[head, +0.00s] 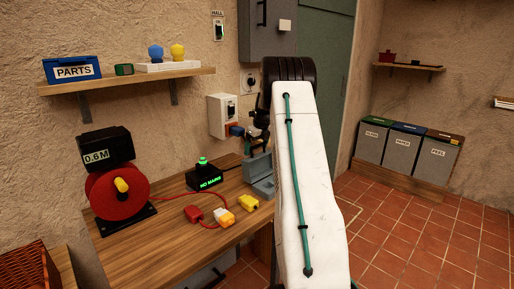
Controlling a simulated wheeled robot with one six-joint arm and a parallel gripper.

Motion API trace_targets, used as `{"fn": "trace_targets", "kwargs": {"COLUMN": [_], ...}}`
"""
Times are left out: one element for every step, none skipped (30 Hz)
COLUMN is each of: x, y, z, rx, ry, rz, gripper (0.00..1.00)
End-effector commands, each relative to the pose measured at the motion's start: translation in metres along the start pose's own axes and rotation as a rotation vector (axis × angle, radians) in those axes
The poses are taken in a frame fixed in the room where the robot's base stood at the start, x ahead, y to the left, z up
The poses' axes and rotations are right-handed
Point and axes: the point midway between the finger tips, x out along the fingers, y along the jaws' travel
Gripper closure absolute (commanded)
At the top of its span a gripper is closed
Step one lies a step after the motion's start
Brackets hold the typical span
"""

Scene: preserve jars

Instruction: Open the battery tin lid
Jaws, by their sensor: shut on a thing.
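The battery tin (264,185) is a small grey-teal box near the right end of the wooden workbench. Its lid (259,164) appears raised and tilted up from the body. My gripper (252,147) is dark and comes down at the lid's upper left edge, shut on the lid. The exact contact is small and hard to make out. My white arm, with a green cable along it, stands just right of the tin and hides what is behind it.
A wall box (221,115) with a blue plug is behind. Bare bench lies front left.

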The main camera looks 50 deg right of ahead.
Motion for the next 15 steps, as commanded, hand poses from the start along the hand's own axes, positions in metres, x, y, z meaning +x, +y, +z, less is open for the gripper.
{"fn": "trace_targets", "kwargs": {"x": [0.0023, 0.0034, 0.0045, 0.0052, 0.0058, 0.0063, 0.0067, 0.0069, 0.0073, 0.0074, 0.0076, 0.0077, 0.0078, 0.0079, 0.0079], "y": [-0.0011, -0.0012, -0.0012, -0.0013, -0.0015, -0.0016, -0.0017, -0.0018, -0.002, -0.002, -0.0021, -0.0022, -0.0023, -0.0023, -0.0024], "z": [0.0018, 0.0025, 0.0034, 0.004, 0.0046, 0.0052, 0.0055, 0.0058, 0.0061, 0.0062, 0.0063, 0.0063, 0.0063, 0.0063, 0.0062], "rx": [0.001, 0.002, 0.002, 0.002, 0.002, 0.002, 0.002, 0.002, 0.002, 0.002, 0.002, 0.002, 0.002, 0.002, 0.002], "ry": [-0.003, -0.003, -0.003, -0.003, -0.004, -0.004, -0.004, -0.005, -0.005, -0.005, -0.005, -0.005, -0.005, -0.005, -0.005], "rz": [-0.002, -0.002, -0.001, -0.001, -0.001, -0.002, -0.002, -0.002, -0.002, -0.002, -0.002, -0.001, -0.001, -0.001, -0.001], "gripper": [0.5, 0.5, 0.5, 0.5, 0.5, 0.5, 0.5, 0.5, 0.5, 0.5, 0.5, 0.5, 0.5, 0.5, 0.5]}}
